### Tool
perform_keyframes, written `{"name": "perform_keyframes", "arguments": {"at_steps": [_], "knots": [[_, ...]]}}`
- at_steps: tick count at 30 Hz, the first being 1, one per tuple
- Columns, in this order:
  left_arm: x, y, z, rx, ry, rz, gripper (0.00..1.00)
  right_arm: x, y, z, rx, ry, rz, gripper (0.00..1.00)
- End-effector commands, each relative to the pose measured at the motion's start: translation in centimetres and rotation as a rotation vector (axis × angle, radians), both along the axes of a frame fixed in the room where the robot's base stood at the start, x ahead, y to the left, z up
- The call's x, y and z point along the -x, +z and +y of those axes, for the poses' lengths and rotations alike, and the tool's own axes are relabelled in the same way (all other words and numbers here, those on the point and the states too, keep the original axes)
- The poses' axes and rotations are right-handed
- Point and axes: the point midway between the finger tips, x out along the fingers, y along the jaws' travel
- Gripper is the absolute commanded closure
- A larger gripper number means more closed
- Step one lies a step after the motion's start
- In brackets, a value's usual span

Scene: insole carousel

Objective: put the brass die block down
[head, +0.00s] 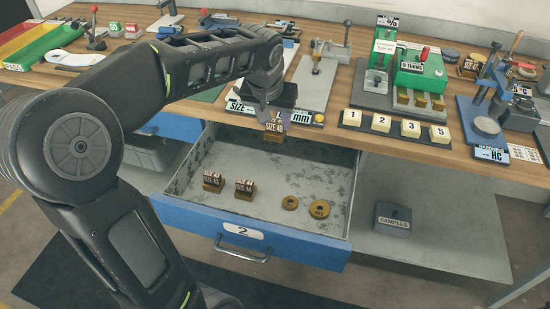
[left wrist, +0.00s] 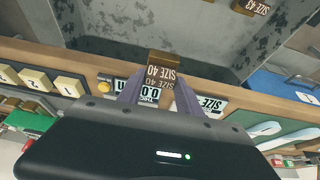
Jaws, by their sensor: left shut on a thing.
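The brass die block (head: 275,127), marked SIZE 40, is held in my left gripper (head: 268,108) above the back of the open drawer (head: 300,160), near the bench's front edge. In the left wrist view the block (left wrist: 162,72) sits between the two fingers (left wrist: 158,92), its SIZE 40 label facing the camera. Two similar brass blocks, SIZE 43 (head: 213,182) and SIZE 44 (head: 244,189), stand in the drawer's left part. My right gripper is in neither view.
Two brass rings (head: 320,209) lie in the drawer's right part, with bare floor around them. On the bench, a size readout (head: 255,110), numbered tiles (head: 382,123) and a green machine (head: 415,72) stand near. A SAMPLES box (head: 393,220) sits on the lower shelf.

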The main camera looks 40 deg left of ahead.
Motion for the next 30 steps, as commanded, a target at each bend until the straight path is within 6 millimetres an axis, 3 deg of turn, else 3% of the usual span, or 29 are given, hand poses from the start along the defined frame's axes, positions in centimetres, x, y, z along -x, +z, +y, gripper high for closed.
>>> {"name": "perform_keyframes", "arguments": {"at_steps": [3, 9, 22, 30], "knots": [[0.1, -3.6, 0.0, 0.0, -0.001, 0.003, 1.0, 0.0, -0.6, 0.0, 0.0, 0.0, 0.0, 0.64], [0.0, -7.3, 0.0, 0.0, -0.001, 0.0, 1.0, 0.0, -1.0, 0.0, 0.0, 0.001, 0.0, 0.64], [0.0, -8.1, 0.0, -0.001, 0.0, -0.002, 1.0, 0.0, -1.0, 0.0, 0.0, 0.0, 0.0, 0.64], [0.0, -11.8, 0.0, -0.001, -0.001, 0.0, 1.0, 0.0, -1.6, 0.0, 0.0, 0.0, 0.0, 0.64]]}}
